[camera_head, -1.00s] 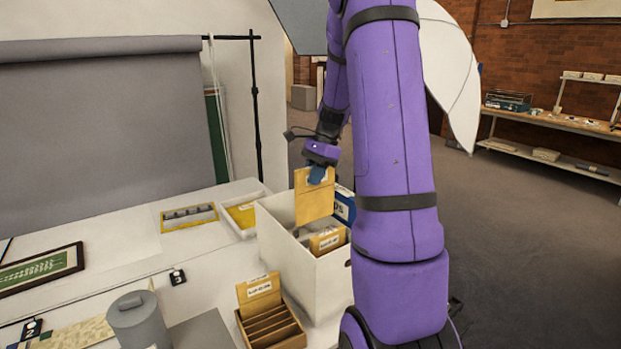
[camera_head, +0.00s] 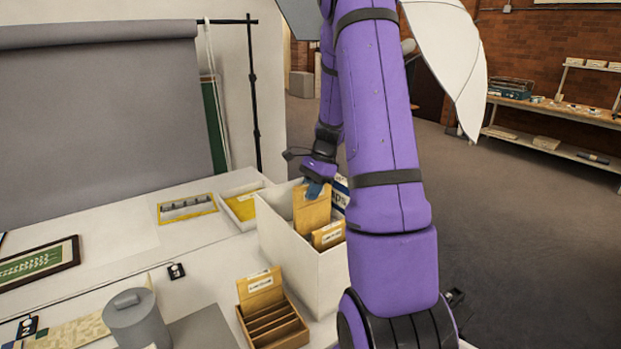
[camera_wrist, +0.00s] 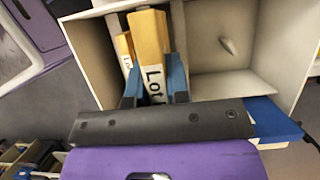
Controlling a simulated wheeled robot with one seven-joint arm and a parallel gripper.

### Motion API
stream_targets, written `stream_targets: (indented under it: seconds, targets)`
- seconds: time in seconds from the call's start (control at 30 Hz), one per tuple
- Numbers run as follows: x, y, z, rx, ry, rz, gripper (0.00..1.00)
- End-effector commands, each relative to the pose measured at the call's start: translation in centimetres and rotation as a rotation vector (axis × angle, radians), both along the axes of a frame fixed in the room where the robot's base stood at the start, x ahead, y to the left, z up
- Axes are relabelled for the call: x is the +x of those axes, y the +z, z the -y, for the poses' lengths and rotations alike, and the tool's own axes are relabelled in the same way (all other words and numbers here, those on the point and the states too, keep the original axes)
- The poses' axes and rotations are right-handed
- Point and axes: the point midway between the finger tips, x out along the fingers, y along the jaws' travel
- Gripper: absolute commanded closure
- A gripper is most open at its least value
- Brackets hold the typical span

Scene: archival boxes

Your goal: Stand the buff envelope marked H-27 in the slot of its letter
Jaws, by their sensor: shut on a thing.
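My gripper (camera_head: 314,190) is shut on a buff envelope (camera_head: 311,214), held upright with its lower part inside the white box (camera_head: 291,246). In the wrist view the blue fingertips (camera_wrist: 154,84) pinch it from both sides. Its label begins "Lot"; the rest is hidden by my gripper, so I cannot read H-27. Another buff envelope (camera_head: 328,236) with a white label stands in the box beside it, and it also shows in the wrist view (camera_wrist: 124,44). The bottom edge of the held envelope is hidden by the box wall.
A wooden sorter (camera_head: 276,328) with several slots and a labelled buff card (camera_head: 260,285) stands in front of the box. A blue, white-lettered thing (camera_head: 340,190) is behind the box. A grey canister (camera_head: 138,320), a shallow tray (camera_head: 240,205) and a framed picture (camera_head: 40,263) lie leftward.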

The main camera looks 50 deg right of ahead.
Motion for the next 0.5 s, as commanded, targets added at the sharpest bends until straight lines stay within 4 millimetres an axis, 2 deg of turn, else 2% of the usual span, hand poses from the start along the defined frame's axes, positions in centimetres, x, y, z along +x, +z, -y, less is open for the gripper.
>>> stream_targets:
  seconds: [0.3, 0.5]
  targets:
    - [0.0, -4.8, 0.0, 0.002, -0.001, -0.003, 1.00]
    - [0.0, -7.2, 0.0, 0.002, -0.001, -0.002, 1.00]
